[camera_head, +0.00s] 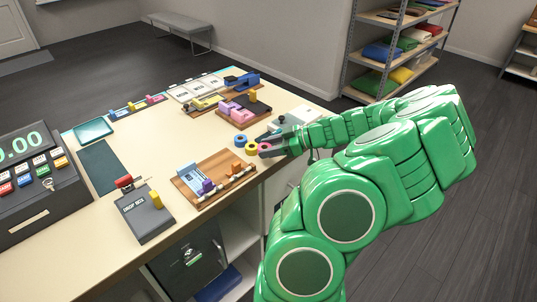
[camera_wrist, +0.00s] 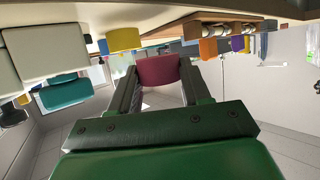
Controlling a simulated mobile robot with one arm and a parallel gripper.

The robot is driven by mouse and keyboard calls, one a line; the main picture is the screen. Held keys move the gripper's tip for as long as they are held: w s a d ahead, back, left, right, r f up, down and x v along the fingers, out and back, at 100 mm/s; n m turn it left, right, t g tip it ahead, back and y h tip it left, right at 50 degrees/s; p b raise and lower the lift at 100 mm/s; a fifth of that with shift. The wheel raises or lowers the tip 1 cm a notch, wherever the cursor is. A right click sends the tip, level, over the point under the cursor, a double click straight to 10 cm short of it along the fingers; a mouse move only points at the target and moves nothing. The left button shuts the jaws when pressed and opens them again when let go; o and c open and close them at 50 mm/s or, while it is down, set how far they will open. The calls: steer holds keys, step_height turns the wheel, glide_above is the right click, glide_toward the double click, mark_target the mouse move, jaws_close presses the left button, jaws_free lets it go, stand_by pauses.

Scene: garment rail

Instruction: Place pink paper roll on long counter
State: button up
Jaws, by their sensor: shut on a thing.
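The pink paper roll (camera_head: 264,147) is between the dark fingers of my gripper (camera_head: 268,143), near the right edge of the long counter (camera_head: 140,88). In the wrist view the roll (camera_wrist: 158,72) shows as a dark pink piece between the two fingertips (camera_wrist: 158,80), which touch its sides. My gripper is shut on it. The fingers hide part of the roll in the head view. I cannot tell whether its underside touches the counter.
A yellow roll (camera_head: 252,148) and a blue roll (camera_head: 240,140) stand close left of the pink one. A wooden tray (camera_head: 215,178) with small items lies nearer, and a pink-and-purple item group (camera_head: 237,110) lies behind. A cash register (camera_head: 38,180) stands at left.

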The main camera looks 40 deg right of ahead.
mark_target(269, 161)
steer(key=shift+w+d+f, duration=0.25)
steer(key=shift+w+f, duration=0.15)
steer(key=shift+f, duration=1.4)
steer(key=shift+f, duration=0.15)
steer(key=o, duration=1)
steer(key=shift+o, duration=0.2)
